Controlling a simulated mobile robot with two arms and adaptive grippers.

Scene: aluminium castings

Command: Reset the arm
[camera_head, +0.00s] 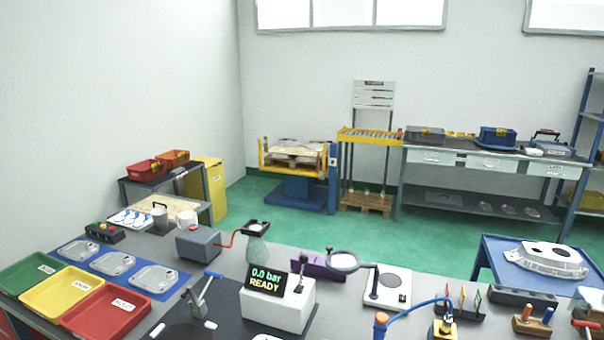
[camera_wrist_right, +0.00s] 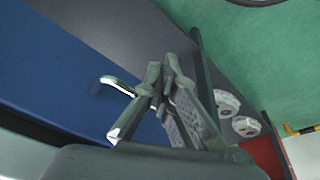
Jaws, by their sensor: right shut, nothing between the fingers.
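My right gripper (camera_wrist_right: 163,72) shows in the right wrist view. Its two grey fingers meet at the tips, with nothing between them. A blue surface (camera_wrist_right: 60,60) and a curved shiny metal handle (camera_wrist_right: 118,84) lie behind the fingers on the left. Neither of my grippers can be seen in the head view, and my left gripper shows in no view.
In the head view, the near bench holds green (camera_head: 32,272), yellow (camera_head: 62,290) and red (camera_head: 108,310) trays, a display box (camera_head: 277,303) reading "0.0 bar READY" and a magnifier (camera_head: 342,261). A blue cart (camera_head: 500,262) carries a casting (camera_head: 552,258). Green floor (camera_head: 430,238) is open behind.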

